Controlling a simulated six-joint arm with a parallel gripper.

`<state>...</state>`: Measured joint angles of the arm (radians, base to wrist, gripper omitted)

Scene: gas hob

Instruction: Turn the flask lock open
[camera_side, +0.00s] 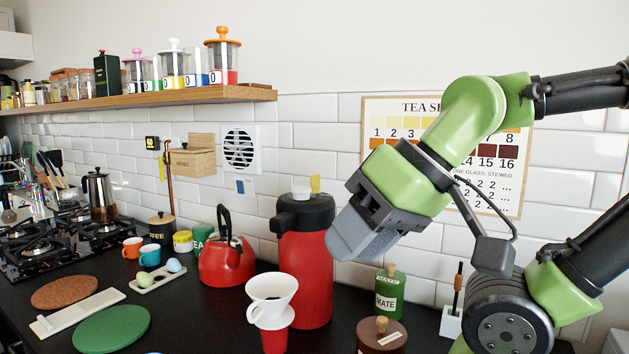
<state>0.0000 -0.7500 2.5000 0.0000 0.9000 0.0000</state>
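The flask (305,262) is a tall red vacuum flask with a black top, standing upright on the dark worktop near the wall. On its black lid (304,212) are a yellow tab (315,184), standing upright, and a pale button-like part (301,193). Which of these is the lock is not clear. My gripper (350,240) is tilted down to the left, just right of the flask's top in the picture. Its grey fingers appear close to the lid, and a gap or contact cannot be judged. The fingers are seen side-on, so their opening is hidden. Nothing is visibly held.
A white dripper (271,297) on a red cup (275,339) stands in front of the flask. A red kettle (226,262) is to its left. A green MATE tin (389,293) and a brown lidded jar (381,336) stand below my gripper. A shelf (150,98) hangs upper left.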

